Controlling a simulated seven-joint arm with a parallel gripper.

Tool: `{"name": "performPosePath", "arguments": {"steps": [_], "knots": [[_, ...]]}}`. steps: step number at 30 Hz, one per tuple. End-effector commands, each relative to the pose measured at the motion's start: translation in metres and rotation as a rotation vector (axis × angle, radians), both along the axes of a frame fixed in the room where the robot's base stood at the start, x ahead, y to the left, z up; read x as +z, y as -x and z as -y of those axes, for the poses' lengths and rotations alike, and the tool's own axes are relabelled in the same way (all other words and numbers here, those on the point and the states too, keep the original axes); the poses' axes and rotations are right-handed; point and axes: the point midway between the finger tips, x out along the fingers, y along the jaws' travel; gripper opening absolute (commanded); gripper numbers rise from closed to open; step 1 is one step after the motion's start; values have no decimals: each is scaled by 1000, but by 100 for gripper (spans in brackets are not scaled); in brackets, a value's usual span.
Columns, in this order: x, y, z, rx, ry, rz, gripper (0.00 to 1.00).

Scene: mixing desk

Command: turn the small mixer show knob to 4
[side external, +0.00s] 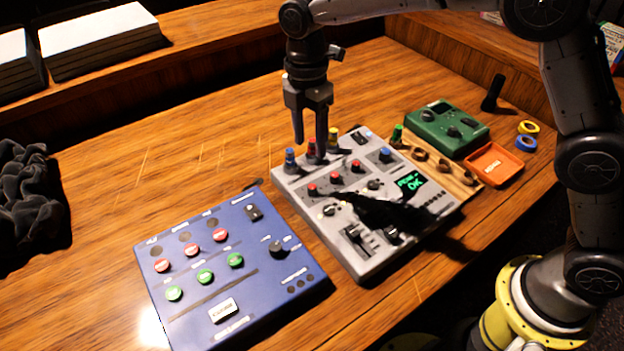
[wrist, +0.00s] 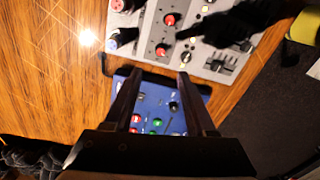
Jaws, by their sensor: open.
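The grey mixer (side external: 349,262) lies in the middle of the desk, with small red knobs, a blue knob (side external: 385,154), pale knobs (side external: 330,210) and sliders. It also shows at the top of the wrist view (wrist: 192,60). I cannot read its labels, so I cannot tell which one is the show knob. My gripper (side external: 310,146) points down above the mixer's back edge, by its coloured plugs. It is open and empty. In the wrist view the fingers (wrist: 157,76) stand apart, with the blue panel showing between them. A dark shadow covers part of the mixer.
A blue panel (side external: 205,297) with red and green buttons and a black knob lies left of the mixer. A green box (side external: 449,129), an orange tray (side external: 513,158) and tape rings (side external: 527,142) are to the right. Coloured plugs (side external: 290,160) stand along the mixer's back edge.

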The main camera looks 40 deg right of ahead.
Motion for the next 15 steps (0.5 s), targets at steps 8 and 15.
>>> {"name": "performPosePath", "arguments": {"steps": [8,15], "knots": [[-56,3,1,-1,2,-5,56],[-96,5,2,-1,2,-4,56]]}}
